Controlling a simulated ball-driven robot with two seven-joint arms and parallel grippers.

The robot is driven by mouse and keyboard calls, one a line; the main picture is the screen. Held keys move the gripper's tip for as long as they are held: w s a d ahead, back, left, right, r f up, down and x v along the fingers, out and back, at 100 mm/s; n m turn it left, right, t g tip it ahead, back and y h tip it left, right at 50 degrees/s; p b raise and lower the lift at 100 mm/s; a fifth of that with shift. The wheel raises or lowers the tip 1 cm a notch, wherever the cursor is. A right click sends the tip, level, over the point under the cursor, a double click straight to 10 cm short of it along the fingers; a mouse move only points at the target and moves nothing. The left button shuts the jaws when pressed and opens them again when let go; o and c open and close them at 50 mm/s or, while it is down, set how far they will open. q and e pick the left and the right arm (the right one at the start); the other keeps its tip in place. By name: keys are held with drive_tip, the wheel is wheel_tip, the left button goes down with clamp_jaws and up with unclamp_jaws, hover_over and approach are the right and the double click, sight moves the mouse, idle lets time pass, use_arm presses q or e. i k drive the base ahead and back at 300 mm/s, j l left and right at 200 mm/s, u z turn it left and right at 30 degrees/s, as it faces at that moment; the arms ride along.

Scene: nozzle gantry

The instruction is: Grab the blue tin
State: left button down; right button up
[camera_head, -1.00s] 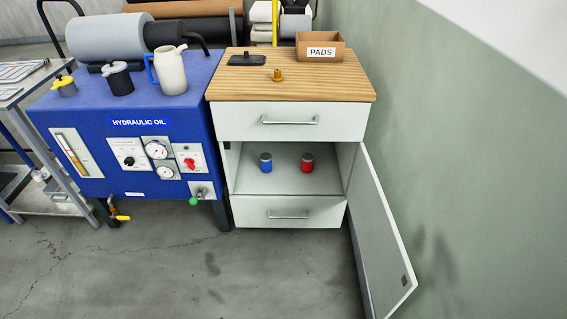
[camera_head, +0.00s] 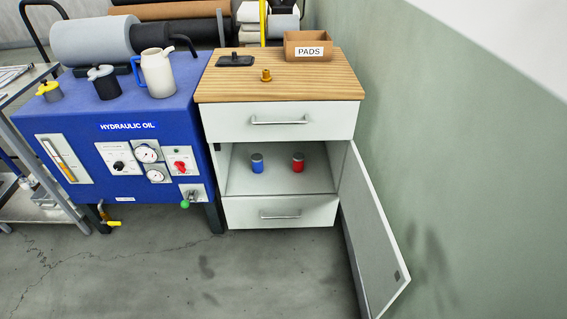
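The blue tin (camera_head: 257,164) is a small cylinder with a grey lid. It stands upright on the left part of the open middle compartment of the white cabinet (camera_head: 280,210). A red tin (camera_head: 298,163) of similar size stands to its right, apart from it. The compartment's door (camera_head: 372,240) hangs wide open on the right side. Neither of my grippers shows in the head view.
The blue hydraulic oil tank (camera_head: 75,122) stands against the cabinet's left, with a green-knobbed tap (camera_head: 186,203) low on its front. A green wall (camera_head: 450,130) bounds the right. The wooden top (camera_head: 225,90) holds a PADS box (camera_head: 308,46). Floor in front is clear.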

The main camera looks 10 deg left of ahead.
sight(257, 158)
drive_tip(key=i+j, duration=0.5)
drive_tip(key=i, duration=0.25)
drive_tip(key=i+j+z, duration=0.15)
drive_tip(key=i+j, duration=0.35)
drive_tip(key=i, duration=0.2)
